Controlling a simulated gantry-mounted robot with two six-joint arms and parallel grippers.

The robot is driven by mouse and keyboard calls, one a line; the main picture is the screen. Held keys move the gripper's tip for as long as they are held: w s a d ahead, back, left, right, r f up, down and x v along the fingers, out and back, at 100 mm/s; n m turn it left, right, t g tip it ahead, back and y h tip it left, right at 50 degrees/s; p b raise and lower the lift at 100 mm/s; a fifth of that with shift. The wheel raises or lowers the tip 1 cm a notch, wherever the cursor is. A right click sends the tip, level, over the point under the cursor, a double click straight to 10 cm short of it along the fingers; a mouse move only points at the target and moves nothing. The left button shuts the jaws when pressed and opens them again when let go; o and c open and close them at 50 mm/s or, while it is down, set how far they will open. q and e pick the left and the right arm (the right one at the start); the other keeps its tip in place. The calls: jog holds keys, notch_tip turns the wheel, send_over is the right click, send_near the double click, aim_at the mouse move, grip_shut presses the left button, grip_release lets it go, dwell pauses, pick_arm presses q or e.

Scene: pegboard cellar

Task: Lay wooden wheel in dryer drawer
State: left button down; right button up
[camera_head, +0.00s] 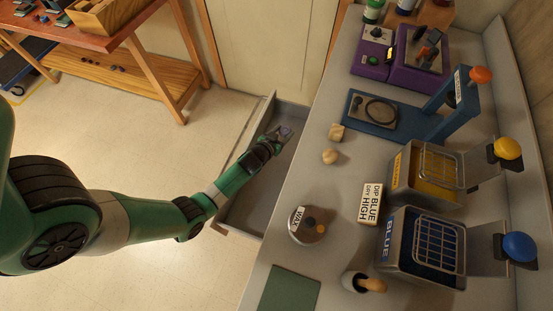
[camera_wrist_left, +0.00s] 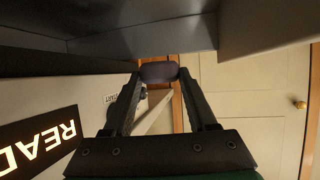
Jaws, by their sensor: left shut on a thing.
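The dryer drawer (camera_head: 250,205) is a long grey metal tray, pulled out open beside the counter in the head view. My left gripper (camera_head: 284,133) reaches in over the far end of the drawer. It is shut on a small dark purple rounded thing, which I take to be the wheel (camera_wrist_left: 159,72); the wrist view shows it between the two fingertips. In the head view the wheel is small and partly hidden by the fingers. I cannot tell whether it touches the drawer floor. My right gripper is not in view.
The grey counter (camera_head: 335,215) right of the drawer holds a yellow tank (camera_head: 425,170), a blue tank (camera_head: 422,240), a "DIP BLUE DRY HIGH" sign (camera_head: 371,204), a wax tin (camera_head: 307,225) and a blue press (camera_head: 385,120). A lit "READ" panel (camera_wrist_left: 40,145) shows in the wrist view.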

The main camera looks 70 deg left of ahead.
pick_arm(q)
jog(key=s+d+f, duration=0.2)
jog(key=s, duration=0.1)
jog(key=b, duration=0.4)
send_over(274, 165)
jog(key=f, duration=0.4)
jog(key=shift+w+a+f, duration=0.1)
jog(key=shift+w+a, duration=0.2)
jog(key=shift+a, duration=0.1)
jog(key=shift+s+d, duration=0.1)
jog(key=shift+s, duration=0.05)
jog(key=f+b, duration=0.3)
jog(key=f, duration=0.1)
jog(key=shift+s+d+f, duration=0.1)
jog(key=shift+s+d, duration=0.1)
jog(key=shift+s, duration=0.1)
jog(key=shift+f+b, duration=0.5)
jog(key=shift+b, duration=0.35)
jog(key=shift+c, duration=1)
grip_release()
jog(key=shift+r, duration=0.15)
